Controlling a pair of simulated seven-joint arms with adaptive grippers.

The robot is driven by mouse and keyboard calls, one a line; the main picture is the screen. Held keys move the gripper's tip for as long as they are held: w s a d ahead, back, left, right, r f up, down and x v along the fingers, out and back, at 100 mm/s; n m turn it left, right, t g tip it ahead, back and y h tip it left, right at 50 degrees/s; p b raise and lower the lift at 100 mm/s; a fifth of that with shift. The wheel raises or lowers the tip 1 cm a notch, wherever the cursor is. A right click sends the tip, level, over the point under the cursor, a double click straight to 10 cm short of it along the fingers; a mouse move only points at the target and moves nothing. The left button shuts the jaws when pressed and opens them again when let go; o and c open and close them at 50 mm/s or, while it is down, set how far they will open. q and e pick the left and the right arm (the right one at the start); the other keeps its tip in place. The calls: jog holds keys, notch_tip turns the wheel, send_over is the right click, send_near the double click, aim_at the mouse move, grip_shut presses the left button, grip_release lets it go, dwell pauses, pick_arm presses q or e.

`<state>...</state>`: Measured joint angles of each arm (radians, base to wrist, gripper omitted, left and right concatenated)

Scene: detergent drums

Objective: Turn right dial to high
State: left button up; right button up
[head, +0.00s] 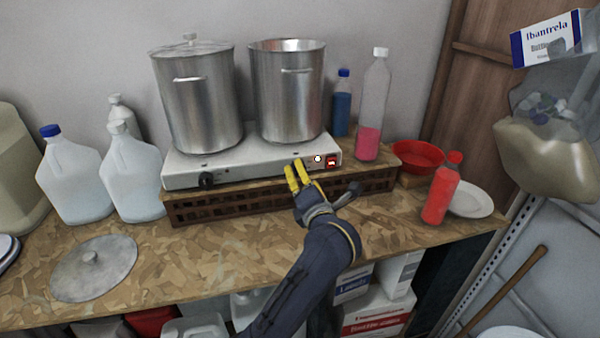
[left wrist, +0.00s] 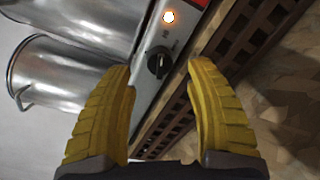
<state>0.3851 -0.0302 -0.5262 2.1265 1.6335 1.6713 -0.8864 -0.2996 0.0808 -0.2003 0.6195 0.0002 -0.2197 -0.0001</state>
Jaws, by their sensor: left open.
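A white double hot plate (head: 240,172) stands on a brown slatted crate. Its left dial (head: 207,179) is black and shows on the front panel in the head view. My left gripper (head: 295,171) is at the right part of the panel and hides the right dial in the head view. In the left wrist view the black right dial (left wrist: 159,61) lies ahead of and between the two yellow fingers of my open gripper (left wrist: 163,82). I cannot tell whether a finger touches it. A lit round lamp (head: 318,158) and a red switch (head: 332,162) sit right of the dial.
A lidded steel pot (head: 197,100) and an open steel pot (head: 288,95) stand on the hot plate. A pink-filled bottle (head: 371,110), a red bowl (head: 418,156) and a red bottle (head: 441,190) are to the right. Jugs (head: 75,180) stand left. A loose lid (head: 93,268) lies in front.

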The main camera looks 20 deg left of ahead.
pick_arm(q)
jog(key=shift+v, duration=1.75)
